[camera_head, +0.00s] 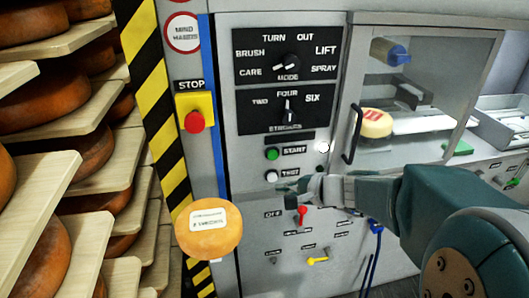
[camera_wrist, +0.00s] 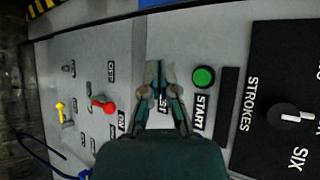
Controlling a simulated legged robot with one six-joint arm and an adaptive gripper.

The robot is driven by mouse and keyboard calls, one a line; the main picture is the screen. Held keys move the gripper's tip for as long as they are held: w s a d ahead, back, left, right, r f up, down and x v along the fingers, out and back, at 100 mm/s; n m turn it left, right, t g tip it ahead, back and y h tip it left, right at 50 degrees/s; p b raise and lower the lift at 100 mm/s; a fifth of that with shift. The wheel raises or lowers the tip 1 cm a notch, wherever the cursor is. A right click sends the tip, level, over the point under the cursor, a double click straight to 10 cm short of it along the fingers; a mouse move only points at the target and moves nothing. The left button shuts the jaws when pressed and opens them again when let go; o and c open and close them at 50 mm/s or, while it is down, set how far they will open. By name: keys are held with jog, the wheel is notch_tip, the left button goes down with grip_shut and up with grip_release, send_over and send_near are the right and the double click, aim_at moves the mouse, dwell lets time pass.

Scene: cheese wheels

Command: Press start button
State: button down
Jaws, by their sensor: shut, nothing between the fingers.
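The green start button (camera_head: 271,154) is on the grey control panel (camera_head: 240,215), left of the label START. It also shows in the wrist view (camera_wrist: 203,77), right of my fingertips and uncovered. My gripper (camera_head: 282,186) is shut and empty, in front of the panel and just below the start button in the head view. In the wrist view my fingertips (camera_wrist: 157,72) cover the place of the white button (camera_head: 271,176), which the head view shows below the green one. I cannot tell whether my fingertips touch the panel.
A red stop button (camera_head: 194,121) on a yellow box is left of the panel. Below my gripper are a red lever (camera_head: 302,212) and a yellow lever (camera_head: 317,261). A cabinet door handle (camera_head: 353,134) sticks out at right. Cheese wheels fill shelves (camera_head: 65,115) at left.

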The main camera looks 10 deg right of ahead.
aim_at(273, 155)
jog(key=shift+w+d+f+m+t, duration=0.1)
jog(key=shift+w+d+m+t, duration=0.2)
jog(key=shift+w+d+m, duration=0.25)
jog(key=shift+w, duration=4.4)
jog(key=shift+w, duration=0.35)
